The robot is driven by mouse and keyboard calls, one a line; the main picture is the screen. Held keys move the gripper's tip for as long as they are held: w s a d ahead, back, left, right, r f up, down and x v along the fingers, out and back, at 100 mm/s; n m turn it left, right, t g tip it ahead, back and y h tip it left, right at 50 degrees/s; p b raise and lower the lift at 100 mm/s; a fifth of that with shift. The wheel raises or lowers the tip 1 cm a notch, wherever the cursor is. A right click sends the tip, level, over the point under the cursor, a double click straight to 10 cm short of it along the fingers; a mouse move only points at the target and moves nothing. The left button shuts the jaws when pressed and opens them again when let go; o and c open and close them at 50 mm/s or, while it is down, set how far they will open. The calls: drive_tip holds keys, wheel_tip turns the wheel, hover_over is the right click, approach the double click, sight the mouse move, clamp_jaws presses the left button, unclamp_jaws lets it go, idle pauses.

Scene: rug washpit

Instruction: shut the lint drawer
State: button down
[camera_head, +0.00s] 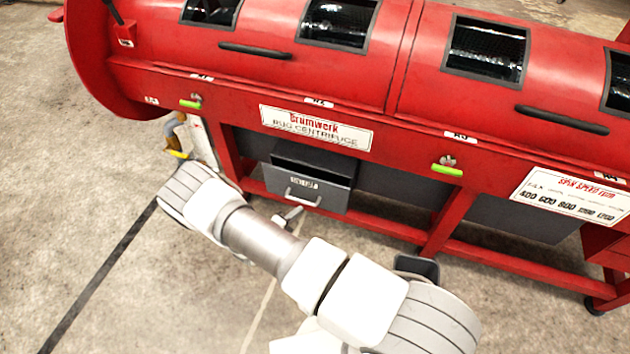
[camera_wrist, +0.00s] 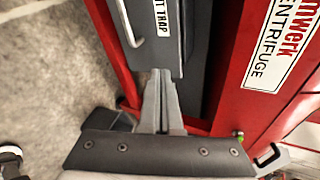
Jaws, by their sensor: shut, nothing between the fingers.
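The lint drawer (camera_head: 325,199) is a dark grey box under the red centrifuge, with a pale bar handle (camera_head: 303,197) and a white label on its front. It stands out from the dark housing behind it, with part of its dark top showing. In the wrist view the drawer front (camera_wrist: 172,52) is seen turned sideways, with "TRAP" readable and the handle (camera_wrist: 128,25) at left. My gripper (camera_wrist: 161,73) is shut and empty, its fingertips at the label end of the drawer front; contact cannot be told.
The red centrifuge (camera_head: 390,150) spans the back, with its name sign (camera_head: 316,128) above the drawer and red legs and a low rail around it. A brown and yellow item (camera_head: 176,145) is by the left leg. Concrete floor (camera_head: 80,170) is clear at left.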

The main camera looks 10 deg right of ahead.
drive_tip(key=n+t+y, duration=0.1)
drive_tip(key=n+t, duration=0.2)
drive_tip(key=n, duration=0.1)
drive_tip(key=b, duration=0.3)
approach(317, 168)
drive_tip(key=shift+s+f, duration=0.15)
drive_tip(key=shift+f, duration=0.45)
drive_tip(key=shift+s+f, duration=0.15)
drive_tip(key=shift+f, duration=0.4)
drive_tip(key=shift+w+d+r, duration=0.1)
drive_tip(key=shift+w+d, duration=0.25)
drive_tip(key=shift+w, duration=0.1)
drive_tip(key=w+d+b, duration=0.2)
drive_tip(key=w+b, duration=0.1)
drive_tip(key=w, duration=0.1)
drive_tip(key=shift+w+d+r, duration=0.1)
drive_tip(key=shift+d, duration=0.3)
